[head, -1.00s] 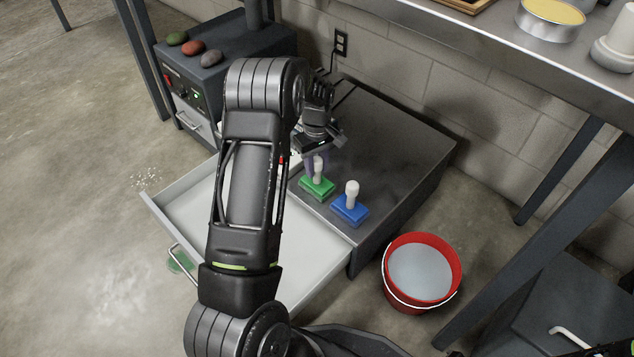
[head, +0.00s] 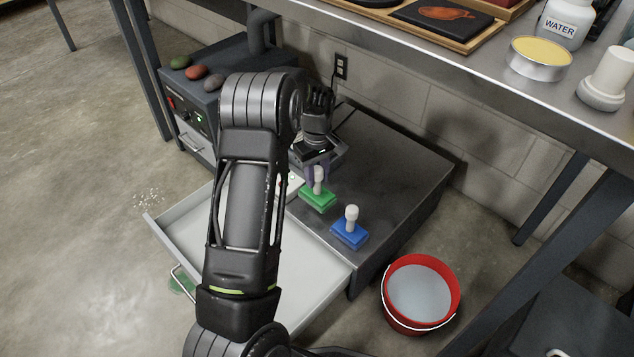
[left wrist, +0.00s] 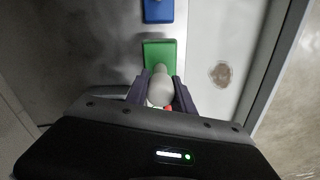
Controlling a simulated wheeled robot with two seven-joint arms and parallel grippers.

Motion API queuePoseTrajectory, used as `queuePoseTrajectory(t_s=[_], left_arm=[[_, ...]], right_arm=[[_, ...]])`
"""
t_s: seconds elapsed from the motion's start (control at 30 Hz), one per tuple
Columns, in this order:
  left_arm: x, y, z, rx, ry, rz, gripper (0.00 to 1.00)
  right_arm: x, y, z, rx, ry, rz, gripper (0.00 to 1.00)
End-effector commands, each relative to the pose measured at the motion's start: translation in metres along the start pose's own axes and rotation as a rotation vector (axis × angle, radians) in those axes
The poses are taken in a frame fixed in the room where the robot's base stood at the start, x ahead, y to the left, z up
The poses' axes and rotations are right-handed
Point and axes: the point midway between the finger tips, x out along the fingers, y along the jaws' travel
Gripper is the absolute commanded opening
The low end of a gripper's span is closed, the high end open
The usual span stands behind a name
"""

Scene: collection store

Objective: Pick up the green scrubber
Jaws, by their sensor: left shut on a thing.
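The green scrubber (head: 317,197) has a flat green base and a white upright handle. It stands on the dark cabinet top, close to the edge above the open drawer. My left gripper (head: 318,168) is over it with the fingers around the handle. In the left wrist view, the fingers of the left gripper (left wrist: 160,92) are shut on the white handle, and the green base (left wrist: 159,50) shows just beyond. I cannot tell any gap between base and cabinet top. My right gripper is not in view.
A blue scrubber (head: 350,229) stands beside the green one, to the right. The pale drawer (head: 305,285) is pulled open in front of the cabinet (head: 395,170). A red bucket (head: 421,292) is on the floor at right. A steel table (head: 470,55) overhangs the back right.

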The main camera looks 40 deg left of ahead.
Motion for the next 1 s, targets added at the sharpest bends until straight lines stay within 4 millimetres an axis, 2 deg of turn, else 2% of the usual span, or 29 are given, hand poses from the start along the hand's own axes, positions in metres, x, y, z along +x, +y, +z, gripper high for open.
queuePoseTrajectory(t_s=[0.03, 0.1, 0.23, 0.87, 0.9, 1.0], left_arm=[[-0.015, 0.001, 0.0, 0.001, 0.001, 0.002, 0.0], [-0.027, 0.001, 0.0, 0.0, 0.002, 0.002, 0.0], [-0.04, 0.0, 0.0, 0.0, 0.001, 0.0, 0.0], [-0.043, 0.0, 0.0, 0.0, 0.0, 0.0, 0.0], [-0.043, 0.0, 0.0, 0.0, 0.0, 0.0, 0.28], [-0.043, 0.0, 0.0, 0.0, 0.0, 0.0, 0.2]], right_arm=[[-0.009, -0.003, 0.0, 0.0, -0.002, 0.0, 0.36], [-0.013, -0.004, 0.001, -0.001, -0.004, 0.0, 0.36], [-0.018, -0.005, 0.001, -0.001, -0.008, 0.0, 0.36], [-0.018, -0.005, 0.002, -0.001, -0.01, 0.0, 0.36], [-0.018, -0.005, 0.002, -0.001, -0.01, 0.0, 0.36], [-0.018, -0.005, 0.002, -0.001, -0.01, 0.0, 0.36]])
